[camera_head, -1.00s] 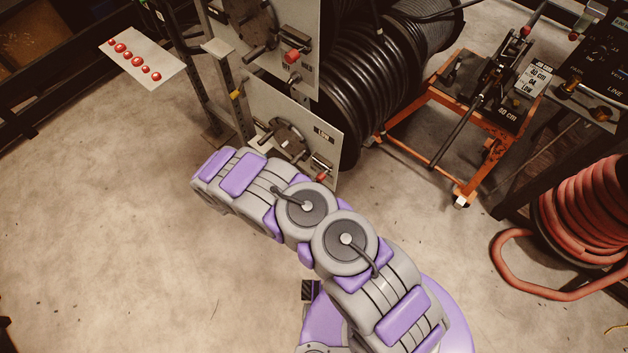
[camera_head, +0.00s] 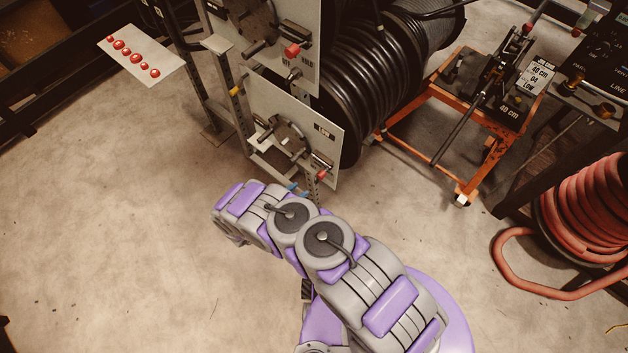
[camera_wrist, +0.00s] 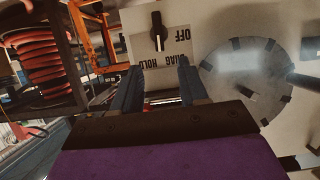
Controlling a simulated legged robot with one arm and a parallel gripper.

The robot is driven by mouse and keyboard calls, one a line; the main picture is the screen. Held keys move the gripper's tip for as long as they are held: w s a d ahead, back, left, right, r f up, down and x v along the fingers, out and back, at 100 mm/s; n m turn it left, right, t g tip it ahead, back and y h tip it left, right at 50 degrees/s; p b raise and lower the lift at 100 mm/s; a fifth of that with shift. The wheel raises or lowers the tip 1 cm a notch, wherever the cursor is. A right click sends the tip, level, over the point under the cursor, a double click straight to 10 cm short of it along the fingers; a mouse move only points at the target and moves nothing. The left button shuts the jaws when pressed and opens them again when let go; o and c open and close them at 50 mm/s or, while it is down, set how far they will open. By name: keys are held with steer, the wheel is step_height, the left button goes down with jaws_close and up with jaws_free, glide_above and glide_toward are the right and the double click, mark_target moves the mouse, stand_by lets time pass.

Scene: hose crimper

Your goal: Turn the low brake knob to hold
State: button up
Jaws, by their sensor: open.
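The low panel (camera_head: 270,100), marked LOW, stands at the lower front of the reel frame. A red-tipped handle (camera_head: 322,174) shows at its lower right corner. In the wrist view, a black knob (camera_wrist: 157,32) with a pale line sits on a light plate, its long axis near vertical. Upside-down lettering shows OFF to its right and DRAG and HOLD below it. My gripper (camera_wrist: 158,80) is open, its two dark fingers apart and pointing toward the knob, with nothing between them. Its blue fingertips (camera_head: 300,189) show just below the low panel in the head view.
A round disc (camera_wrist: 247,80) with dark edge blocks lies right of my fingers. The upper panel (camera_head: 300,75) has another red knob. A black hose reel (camera_head: 375,95) stands behind, an orange cart (camera_head: 450,180) to its right.

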steer(key=b+x, duration=0.2)
steer(key=x, duration=0.8)
steer(key=shift+w+d, duration=0.2)
steer(key=shift+f, duration=0.15)
jaws_close()
